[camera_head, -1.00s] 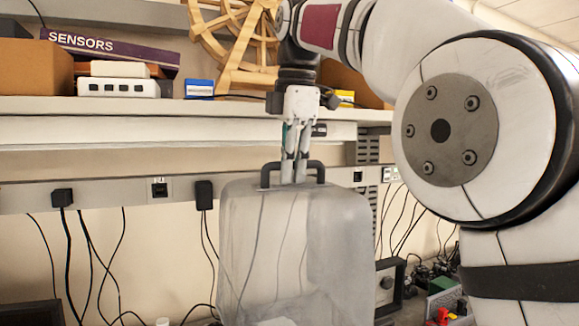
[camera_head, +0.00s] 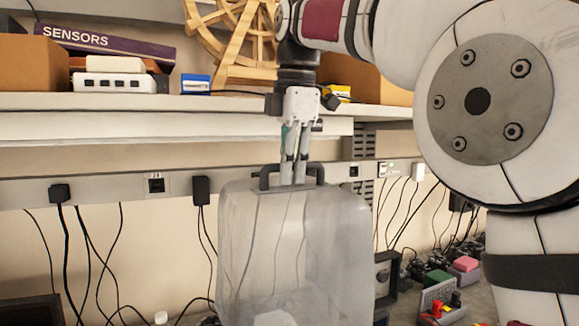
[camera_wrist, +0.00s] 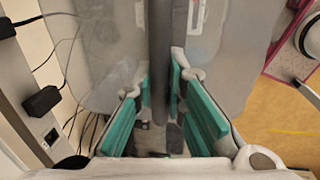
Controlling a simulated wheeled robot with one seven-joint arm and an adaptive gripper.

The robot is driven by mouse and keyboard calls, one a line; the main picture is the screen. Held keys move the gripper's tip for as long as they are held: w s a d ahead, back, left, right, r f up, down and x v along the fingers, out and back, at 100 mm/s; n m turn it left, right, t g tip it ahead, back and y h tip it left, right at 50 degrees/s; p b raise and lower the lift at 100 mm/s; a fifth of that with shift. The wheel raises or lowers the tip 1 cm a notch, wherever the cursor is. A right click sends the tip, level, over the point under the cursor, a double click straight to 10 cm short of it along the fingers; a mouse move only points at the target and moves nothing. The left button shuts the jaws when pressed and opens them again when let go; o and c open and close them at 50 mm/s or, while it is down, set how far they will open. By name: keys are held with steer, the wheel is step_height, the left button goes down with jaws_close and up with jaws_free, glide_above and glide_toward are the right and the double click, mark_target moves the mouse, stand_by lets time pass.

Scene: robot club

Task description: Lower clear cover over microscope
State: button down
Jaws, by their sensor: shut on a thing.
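The clear cover (camera_head: 295,250) is a cloudy see-through box with a dark handle on top, and it hangs upright from my gripper (camera_head: 294,178). My gripper points down and is shut on the dark handle (camera_head: 266,177). In the wrist view the teal finger pads of my gripper (camera_wrist: 168,105) press on both sides of the dark handle bar (camera_wrist: 160,45), with the cover (camera_wrist: 105,50) below. The cover's lower edge is out of the head view. No microscope can be made out in either view.
A shelf (camera_head: 130,106) above the wall holds boxes and a wooden wheel (camera_head: 235,45). A power rail (camera_head: 105,192) with plugs and hanging cables runs behind the cover. Small electronics and a red-and-yellow part (camera_head: 446,308) stand on the bench at right.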

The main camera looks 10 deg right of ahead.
mark_target(290, 190)
steer(key=shift+f+b, duration=0.75)
steer(key=shift+f, duration=2.3)
step_height(290, 190, down, 8)
steer(key=b, duration=0.2)
steer(key=shift+b, duration=0.35)
steer(key=shift+s, duration=0.1)
step_height(290, 190, down, 8)
steer(key=b, duration=0.3)
